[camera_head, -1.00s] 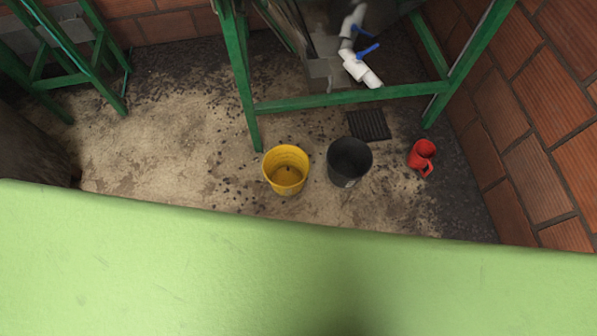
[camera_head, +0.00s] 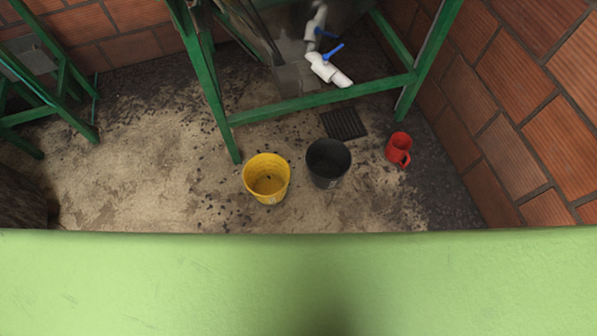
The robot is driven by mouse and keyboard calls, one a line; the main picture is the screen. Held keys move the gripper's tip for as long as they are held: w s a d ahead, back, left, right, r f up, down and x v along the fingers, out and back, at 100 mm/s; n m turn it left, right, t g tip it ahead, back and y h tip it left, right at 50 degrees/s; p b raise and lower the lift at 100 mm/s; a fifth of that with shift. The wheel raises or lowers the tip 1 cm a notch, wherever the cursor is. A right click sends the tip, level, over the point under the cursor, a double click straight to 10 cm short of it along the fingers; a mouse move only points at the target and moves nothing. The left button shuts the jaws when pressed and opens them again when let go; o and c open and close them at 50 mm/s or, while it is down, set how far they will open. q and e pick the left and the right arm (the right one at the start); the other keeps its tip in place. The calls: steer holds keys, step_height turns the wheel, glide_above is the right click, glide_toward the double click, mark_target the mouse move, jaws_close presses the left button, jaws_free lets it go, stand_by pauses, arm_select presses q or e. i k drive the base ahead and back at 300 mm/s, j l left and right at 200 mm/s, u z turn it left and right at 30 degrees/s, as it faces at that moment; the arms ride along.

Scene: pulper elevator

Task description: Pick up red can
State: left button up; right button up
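The red can (camera_head: 399,147) stands on the floor at the right, near the brick wall. It looks like a cup with a handle on its lower right side. It is to the right of a black bucket and apart from it. Neither of my grippers shows in the head view.
A light green wall top (camera_head: 300,280) spans the whole foreground, between me and the floor. A yellow bucket (camera_head: 267,178) and a black bucket (camera_head: 328,162) stand left of the can. A floor grate (camera_head: 343,124) and a green metal frame (camera_head: 320,101) lie behind. Brick wall (camera_head: 520,150) at right.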

mark_target(398, 146)
steer(key=z, duration=1.05)
